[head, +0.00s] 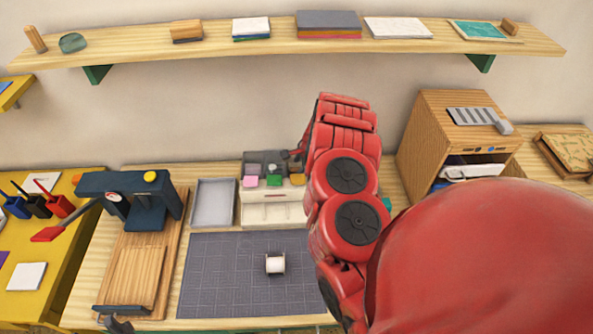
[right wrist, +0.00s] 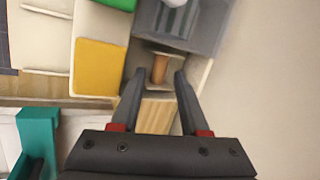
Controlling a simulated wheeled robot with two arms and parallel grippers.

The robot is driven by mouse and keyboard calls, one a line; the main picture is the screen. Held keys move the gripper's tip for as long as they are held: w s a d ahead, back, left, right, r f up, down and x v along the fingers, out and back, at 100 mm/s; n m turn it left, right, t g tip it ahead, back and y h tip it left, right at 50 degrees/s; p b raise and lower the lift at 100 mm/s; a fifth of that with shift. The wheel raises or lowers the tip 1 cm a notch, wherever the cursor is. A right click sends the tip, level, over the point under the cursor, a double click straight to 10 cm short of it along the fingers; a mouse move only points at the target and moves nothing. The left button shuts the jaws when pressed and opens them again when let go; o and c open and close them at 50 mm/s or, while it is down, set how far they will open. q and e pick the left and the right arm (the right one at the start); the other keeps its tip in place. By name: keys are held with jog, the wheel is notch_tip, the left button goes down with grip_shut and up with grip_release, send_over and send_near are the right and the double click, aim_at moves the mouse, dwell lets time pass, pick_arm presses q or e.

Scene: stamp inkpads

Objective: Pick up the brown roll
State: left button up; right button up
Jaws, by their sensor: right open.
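The brown roll (right wrist: 159,68) stands in a grey compartment in the right wrist view, with its side facing the camera. My right gripper (right wrist: 160,76) is open, with one finger on each side of the roll in that picture. I cannot tell whether the fingertips touch it. In the head view my red right arm reaches to the grey-and-white organizer (head: 273,211), and its gripper is small and partly hidden there. I cannot make out the roll in that view. A dark piece at the lower left edge may be part of my left gripper (head: 118,325).
Pink, green and yellow pads sit on the organizer beside an empty grey tray (head: 213,203). A white spool (head: 275,264) stands on the dark cutting mat (head: 220,280). A dark press (head: 140,195) stands left, a wooden cabinet (head: 425,135) right. A shelf (head: 270,49) runs above.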

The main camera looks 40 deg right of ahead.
aim_at(297, 169)
jog(key=f, duration=0.2)
jog(key=w+p, duration=0.1)
jog(key=shift+d+f, duration=0.4)
jog(key=shift+w+a+f, duration=0.15)
jog(key=shift+w+f, duration=0.15)
jog(key=shift+f, duration=0.15)
jog(key=shift+c, duration=0.3)
grip_shut()
